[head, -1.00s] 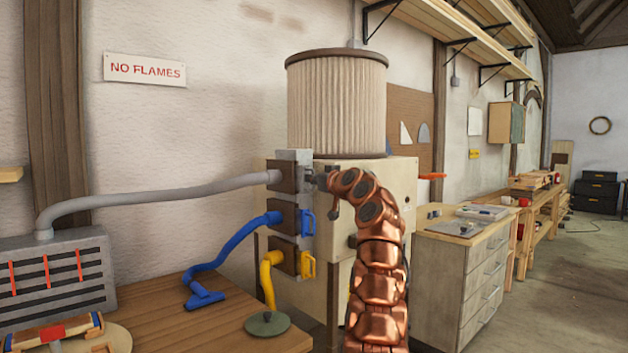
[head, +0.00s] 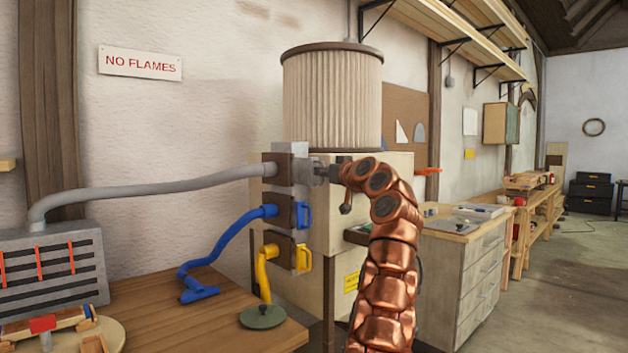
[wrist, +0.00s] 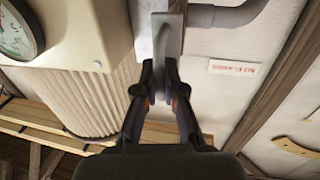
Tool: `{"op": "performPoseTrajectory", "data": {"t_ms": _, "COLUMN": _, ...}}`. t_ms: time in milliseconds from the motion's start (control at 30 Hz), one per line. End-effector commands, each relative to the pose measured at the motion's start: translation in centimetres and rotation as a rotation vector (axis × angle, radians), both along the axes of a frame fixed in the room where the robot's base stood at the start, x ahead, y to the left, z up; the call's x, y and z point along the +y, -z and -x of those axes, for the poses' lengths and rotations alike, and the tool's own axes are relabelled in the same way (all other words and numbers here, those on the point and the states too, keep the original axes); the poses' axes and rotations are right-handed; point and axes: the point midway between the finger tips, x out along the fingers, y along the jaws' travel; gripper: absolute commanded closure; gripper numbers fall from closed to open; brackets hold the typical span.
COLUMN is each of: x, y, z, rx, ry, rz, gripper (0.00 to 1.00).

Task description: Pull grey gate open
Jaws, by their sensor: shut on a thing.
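The grey gate (head: 303,165) is the top one of three in an upright block on the side of the cream machine, where the grey hose (head: 150,190) enters. My gripper (head: 325,172) is at its right side, at the end of my copper arm. In the wrist view, my gripper's dark fingers (wrist: 158,72) are closed on the curved grey handle (wrist: 160,42), in front of the grey gate plate (wrist: 175,30). The fingers hide part of the handle. I cannot tell exactly how far the gate is drawn out.
Below are the blue gate handle (head: 304,215) and the yellow gate handle (head: 303,258), with blue and yellow hoses. A wooden bench (head: 200,320) stands at left front. A drawer cabinet (head: 460,275) stands right of my arm. The floor (head: 565,290) at right is open.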

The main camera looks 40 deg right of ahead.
Motion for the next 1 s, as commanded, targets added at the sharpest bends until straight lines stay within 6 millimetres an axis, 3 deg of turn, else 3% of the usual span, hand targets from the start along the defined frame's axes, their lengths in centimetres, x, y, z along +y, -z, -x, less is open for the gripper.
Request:
{"op": "performPoseTrajectory", "data": {"t_ms": 100, "x": -0.04, "y": 0.14, "z": 0.99, "rx": -0.001, "ry": 0.001, "rz": -0.001, "gripper": 1.0}}
{"op": "performPoseTrajectory", "data": {"t_ms": 367, "x": -0.04, "y": 0.05, "z": 1.01, "rx": 0.001, "ry": 0.001, "rz": -0.002, "gripper": 1.0}}
{"op": "performPoseTrajectory", "data": {"t_ms": 400, "x": -0.04, "y": 0.05, "z": 1.01, "rx": 0.001, "ry": 0.001, "rz": -0.002, "gripper": 0.89}}
{"op": "performPoseTrajectory", "data": {"t_ms": 633, "x": -0.02, "y": 0.01, "z": 1.01, "rx": 0.001, "ry": 0.0, "rz": -0.001, "gripper": 0.65}}
{"op": "performPoseTrajectory", "data": {"t_ms": 1000, "x": 0.04, "y": -0.04, "z": 1.12, "rx": -0.001, "ry": -0.001, "rz": -0.001, "gripper": 0.65}}
